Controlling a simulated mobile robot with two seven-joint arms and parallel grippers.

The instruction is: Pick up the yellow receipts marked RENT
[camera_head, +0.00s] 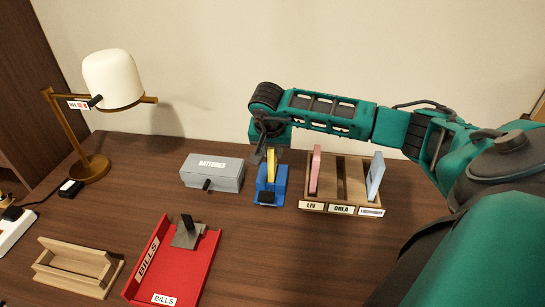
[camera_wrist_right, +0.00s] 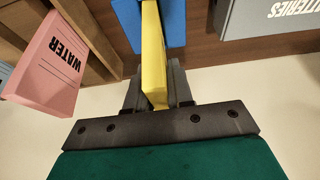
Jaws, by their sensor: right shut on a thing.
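The yellow receipts (camera_head: 271,163) form a thin upright block at the blue holder (camera_head: 280,186), behind its black front piece. My right gripper (camera_head: 268,150) reaches down from above and is shut on them. In the right wrist view the yellow receipts (camera_wrist_right: 153,55) stand between the two fingers (camera_wrist_right: 155,98), with the blue holder (camera_wrist_right: 176,20) beyond. I cannot tell whether they still touch the holder's floor. No RENT marking is readable from these angles. My left gripper is not in view.
A wooden rack (camera_head: 340,207) right of the holder bears pink receipts (camera_head: 315,170), marked WATER in the wrist view, and light-blue ones (camera_head: 376,177). A grey BATTERIES box (camera_head: 225,174) stands left. A red BILLS tray (camera_head: 205,255), wooden holder (camera_head: 60,280) and lamp (camera_head: 92,168) are further left.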

